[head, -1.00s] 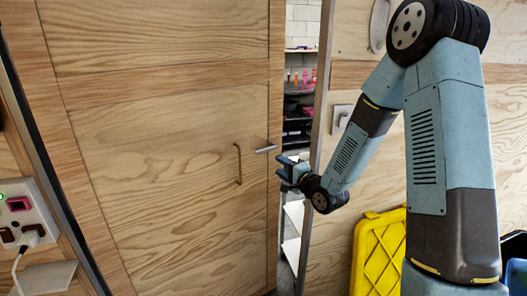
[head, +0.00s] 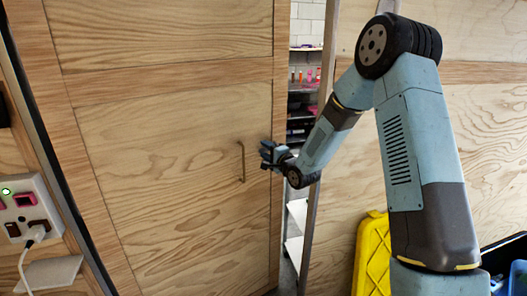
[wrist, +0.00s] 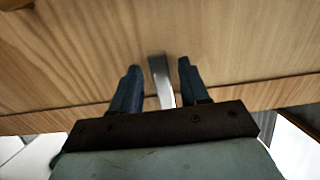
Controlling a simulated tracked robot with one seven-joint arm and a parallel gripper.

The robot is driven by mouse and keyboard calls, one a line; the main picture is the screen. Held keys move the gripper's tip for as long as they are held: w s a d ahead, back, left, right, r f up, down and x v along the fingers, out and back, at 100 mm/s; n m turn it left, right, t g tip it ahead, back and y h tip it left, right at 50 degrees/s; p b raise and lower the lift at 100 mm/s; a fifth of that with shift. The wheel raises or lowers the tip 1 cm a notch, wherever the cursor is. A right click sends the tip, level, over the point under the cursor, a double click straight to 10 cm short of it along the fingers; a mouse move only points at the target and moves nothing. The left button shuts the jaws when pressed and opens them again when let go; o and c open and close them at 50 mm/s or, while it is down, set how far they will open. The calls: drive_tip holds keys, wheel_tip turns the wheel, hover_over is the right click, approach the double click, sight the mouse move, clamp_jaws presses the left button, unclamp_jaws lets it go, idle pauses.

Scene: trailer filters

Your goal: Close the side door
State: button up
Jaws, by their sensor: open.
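The side door (head: 165,130) is a pale plywood panel on the left of the head view. It stands ajar, with a gap along its right edge. A thin curved pull handle (head: 241,162) is fixed on it. My gripper (head: 265,153) is at the door's right edge, to the right of that handle. In the wrist view my gripper (wrist: 158,73) is open, with a metal lever (wrist: 160,80) between its two fingers. The lever does not appear clamped. In the head view the gripper hides the lever.
Shelves with small coloured bottles (head: 305,75) show through the gap. A metal door post (head: 310,215) stands right of the gap. A socket panel (head: 25,208) with a plugged-in cable is at the far left.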

drive_tip(key=shift+w+a, duration=0.25)
drive_tip(key=shift+w, duration=0.05)
clamp_jaws()
idle(0.3)
